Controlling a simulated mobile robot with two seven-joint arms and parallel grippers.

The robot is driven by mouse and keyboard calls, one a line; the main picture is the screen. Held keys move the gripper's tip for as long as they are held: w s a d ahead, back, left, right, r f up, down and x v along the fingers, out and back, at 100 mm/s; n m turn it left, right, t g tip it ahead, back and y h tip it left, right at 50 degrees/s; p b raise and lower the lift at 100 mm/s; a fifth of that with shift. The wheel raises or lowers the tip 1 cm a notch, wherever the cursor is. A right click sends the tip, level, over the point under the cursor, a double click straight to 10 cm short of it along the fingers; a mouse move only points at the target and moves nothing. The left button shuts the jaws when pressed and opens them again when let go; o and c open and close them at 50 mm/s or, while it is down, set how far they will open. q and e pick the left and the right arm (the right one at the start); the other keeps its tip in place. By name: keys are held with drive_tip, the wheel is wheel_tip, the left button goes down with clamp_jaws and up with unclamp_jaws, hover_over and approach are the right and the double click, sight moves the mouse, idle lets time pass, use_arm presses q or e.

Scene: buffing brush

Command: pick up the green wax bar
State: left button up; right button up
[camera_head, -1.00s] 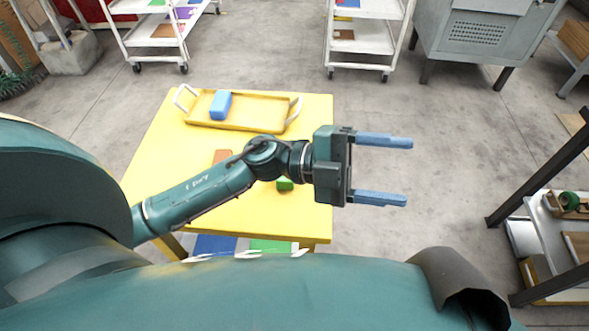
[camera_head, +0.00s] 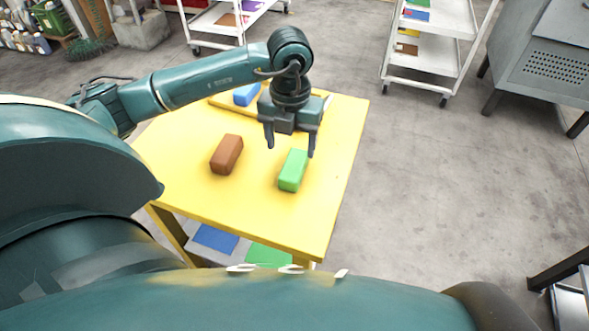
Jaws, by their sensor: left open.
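The green wax bar (camera_head: 293,171) lies on the right part of the yellow table (camera_head: 240,203), its long side running roughly front to back. My left gripper (camera_head: 290,148) points down just behind and above the bar. Its two fingers are spread and nothing is between them. The right fingertip shows close to the bar's far right end in the picture; I cannot tell whether it touches. My right gripper is not in view.
A brown bar (camera_head: 227,154) lies on the table left of the green one. A blue bar (camera_head: 246,94) is in the tray (camera_head: 226,104) at the back, partly hidden by my arm. White carts (camera_head: 430,50) stand beyond the table. The table's front is clear.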

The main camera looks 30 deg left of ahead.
sight(294, 163)
use_arm(q)
drive_tip(key=f, duration=0.7)
drive_tip(key=shift+w+d+f+b, duration=0.15)
drive_tip(key=shift+w+f+b, duration=0.15)
drive_tip(key=shift+w, duration=0.05)
drive_tip(key=shift+r, duration=0.1)
drive_tip(key=c, duration=1.2)
drive_tip(key=shift+o, duration=0.2)
